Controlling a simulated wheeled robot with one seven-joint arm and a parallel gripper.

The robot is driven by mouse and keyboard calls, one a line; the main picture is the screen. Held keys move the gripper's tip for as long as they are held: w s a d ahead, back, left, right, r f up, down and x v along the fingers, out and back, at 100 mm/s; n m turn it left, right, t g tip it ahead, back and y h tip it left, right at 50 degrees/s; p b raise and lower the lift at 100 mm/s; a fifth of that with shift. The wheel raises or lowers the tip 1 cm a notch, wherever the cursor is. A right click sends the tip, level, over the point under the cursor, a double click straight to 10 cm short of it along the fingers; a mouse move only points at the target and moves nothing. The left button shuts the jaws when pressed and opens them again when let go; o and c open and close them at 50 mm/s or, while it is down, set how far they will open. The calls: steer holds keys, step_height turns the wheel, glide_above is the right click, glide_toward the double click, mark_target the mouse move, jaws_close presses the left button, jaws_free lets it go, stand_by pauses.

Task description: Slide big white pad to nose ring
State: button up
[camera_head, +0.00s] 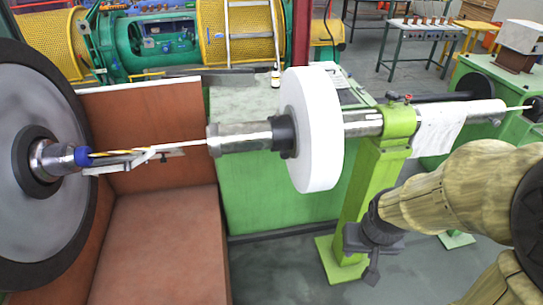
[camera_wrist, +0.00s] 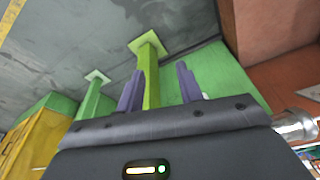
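The big white pad (camera_head: 322,130) is a thick white disc standing upright around a horizontal metal shaft in the head view. A black collar (camera_head: 284,136) sits against its left side. A metal cylinder with a ringed left end (camera_head: 213,140) lies farther left on the same line; I cannot tell for sure if this is the nose ring. My gripper (camera_head: 373,262) hangs low, right of the pad and apart from it, in front of the green post. In the wrist view my gripper (camera_wrist: 160,82) has its two fingers apart with nothing held. The pad is not recognisable there.
A green post (camera_head: 358,205) with a clamp (camera_head: 400,118) carries the shaft right of the pad. A white sheet (camera_head: 437,130) hangs on the shaft. A large dark-rimmed wheel (camera_head: 40,90) stands left. Reddish-brown panels (camera_head: 160,235) lie below.

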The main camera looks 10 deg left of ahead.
steer(key=o, duration=0.3)
steer(key=w+a+f+t+y+p, duration=0.1)
steer(key=w+a+f+t+p, duration=0.15)
steer(key=w, duration=0.45)
steer(key=w+a+f+t+y+p, duration=0.1)
steer(key=w+a+t, duration=0.15)
steer(key=w, duration=0.45)
steer(key=w+a+m+t+y+p, duration=0.1)
steer(key=w+a+m+t+p, duration=0.1)
steer(key=a+t, duration=0.1)
steer(key=w+a+m+t+y+p, duration=0.1)
steer(key=a+m+t+p, duration=0.1)
steer(key=a+m+t, duration=0.1)
steer(key=w+a+m+t+y+p, duration=0.1)
steer(key=w+a+m+t+p, duration=0.1)
steer(key=a+t, duration=0.1)
steer(key=shift+w+a+f+t, duration=0.3)
steer(key=shift+f, duration=0.05)
steer(key=shift+y, duration=0.3)
